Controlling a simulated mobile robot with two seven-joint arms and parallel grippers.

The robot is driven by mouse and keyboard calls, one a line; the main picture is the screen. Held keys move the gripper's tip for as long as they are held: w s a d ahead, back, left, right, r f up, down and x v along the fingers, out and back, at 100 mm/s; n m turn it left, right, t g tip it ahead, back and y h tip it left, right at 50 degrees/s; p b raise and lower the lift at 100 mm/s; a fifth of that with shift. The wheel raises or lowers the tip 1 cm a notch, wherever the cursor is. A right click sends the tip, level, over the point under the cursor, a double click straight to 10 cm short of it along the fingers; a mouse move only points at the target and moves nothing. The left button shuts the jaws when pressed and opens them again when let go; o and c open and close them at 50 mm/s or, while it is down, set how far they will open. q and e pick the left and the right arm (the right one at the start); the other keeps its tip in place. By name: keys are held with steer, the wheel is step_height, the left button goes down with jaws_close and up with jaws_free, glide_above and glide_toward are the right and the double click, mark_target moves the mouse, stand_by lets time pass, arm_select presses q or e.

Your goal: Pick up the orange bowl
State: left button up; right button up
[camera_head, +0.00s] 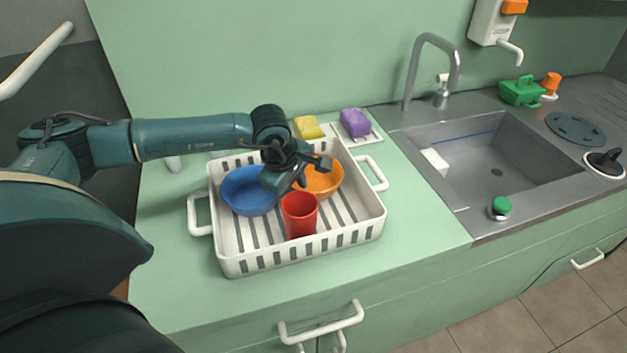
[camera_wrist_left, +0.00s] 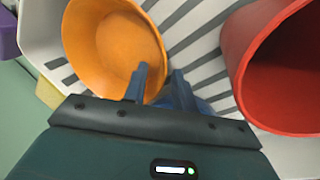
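The orange bowl (camera_head: 323,181) sits upright in the right part of the white dish rack (camera_head: 372,221), behind the red cup (camera_head: 299,214). My left gripper (camera_head: 301,178) is at the bowl's left side, low over the rack. In the left wrist view the bowl (camera_wrist_left: 110,48) is open towards the camera. There my left gripper (camera_wrist_left: 160,85) has its fingers apart with nothing clearly held. One finger overlaps the bowl's near rim and the other is just outside it. I cannot tell whether they touch it. My right gripper is not in view.
A blue bowl (camera_head: 245,193) is in the rack, left of my gripper. The red cup is close to the fingers in the left wrist view (camera_wrist_left: 285,70). Yellow (camera_head: 308,127) and purple (camera_head: 355,122) sponges lie behind the rack. The sink (camera_head: 480,165) is at the right.

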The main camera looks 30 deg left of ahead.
arm_select(q)
jaws_close()
stand_by(0.3)
